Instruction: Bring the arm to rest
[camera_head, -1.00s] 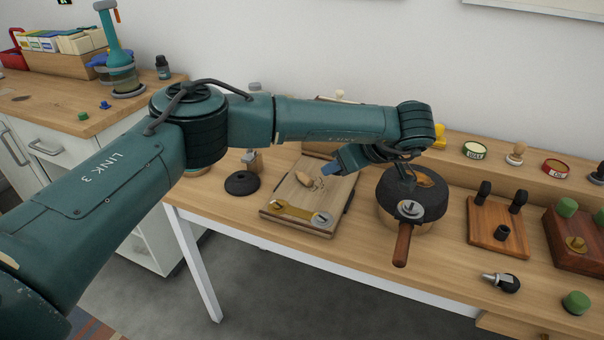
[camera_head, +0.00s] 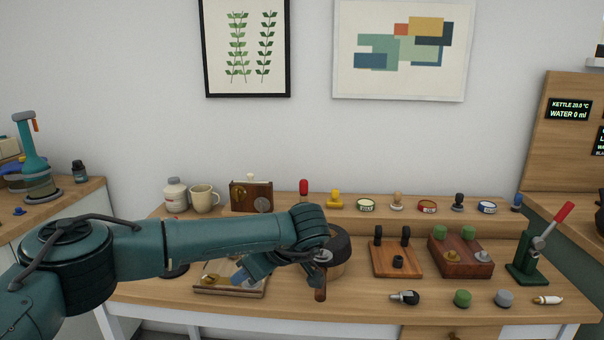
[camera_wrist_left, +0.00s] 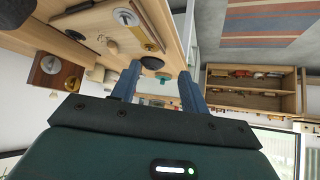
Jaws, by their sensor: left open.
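My left arm reaches in from the left of the head view, over the wooden workbench (camera_head: 360,308). My left gripper (camera_head: 241,277) points down and left beside the wooden tray (camera_head: 230,292), partly hidden behind my wrist. In the left wrist view its two blue fingers (camera_wrist_left: 160,90) stand wide apart with nothing between them, and the bench shows tilted beyond them. I cannot tell how far the fingertips are above the tray. My right arm does not show.
A dark round pan-like thing (camera_head: 340,243) with a brown handle stands close behind my wrist. Stamps and tins line the back ledge (camera_head: 420,226). A wooden block with green knobs (camera_head: 460,257) and a green lever press (camera_head: 528,262) stand right. The front middle is fairly clear.

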